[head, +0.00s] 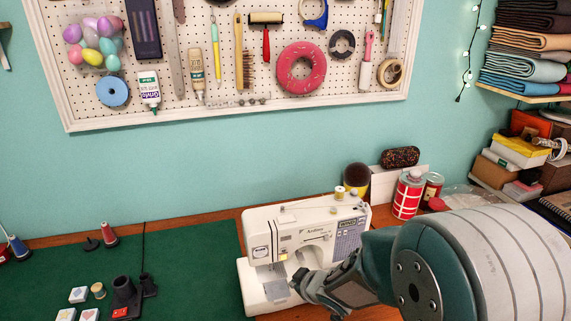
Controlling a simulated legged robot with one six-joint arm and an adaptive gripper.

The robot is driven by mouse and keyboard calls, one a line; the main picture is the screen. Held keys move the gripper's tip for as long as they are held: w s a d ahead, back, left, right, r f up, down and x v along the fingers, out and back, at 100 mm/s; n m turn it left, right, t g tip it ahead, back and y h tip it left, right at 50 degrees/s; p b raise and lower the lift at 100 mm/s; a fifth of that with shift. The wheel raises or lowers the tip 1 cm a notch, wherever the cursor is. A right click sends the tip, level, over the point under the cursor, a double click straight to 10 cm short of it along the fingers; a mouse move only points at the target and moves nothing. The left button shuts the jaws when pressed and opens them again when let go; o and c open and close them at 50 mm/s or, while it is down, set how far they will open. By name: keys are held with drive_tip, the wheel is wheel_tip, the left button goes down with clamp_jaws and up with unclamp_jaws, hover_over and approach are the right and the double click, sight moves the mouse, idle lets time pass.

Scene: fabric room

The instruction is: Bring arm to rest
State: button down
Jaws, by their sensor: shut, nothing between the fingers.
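My gripper (311,287) is at the lower middle of the head view, in front of the white sewing machine (292,222). Its fingers are shut and nothing shows between them. My arm comes in from the lower right and hides the right part of the machine. I cannot tell whether the gripper touches the machine or is only in front of it.
A green mat (190,265) on the wooden table holds small blocks (78,295), a black stand (125,297) and thread spools (109,235). Red cans (407,196) stand behind my arm. A pegboard (225,100) hangs on the wall; folded fabric (525,65) is shelved right.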

drive_tip(key=s+d+r+m+h, duration=0.5)
drive_tip(key=s+d+r+m, duration=0.1)
drive_tip(key=d+r, duration=0.65)
drive_tip(key=s+r+m+g, duration=0.1)
drive_tip(key=s+r+m, duration=0.1)
drive_tip(key=s, duration=0.6)
drive_tip(key=s+r+m+g, duration=0.1)
drive_tip(key=s+r+m, duration=0.1)
drive_tip(key=s, duration=0.6)
drive_tip(key=shift+s+d+r, duration=0.25)
drive_tip(key=shift+s+r, duration=0.05)
drive_tip(key=shift+r, duration=0.6)
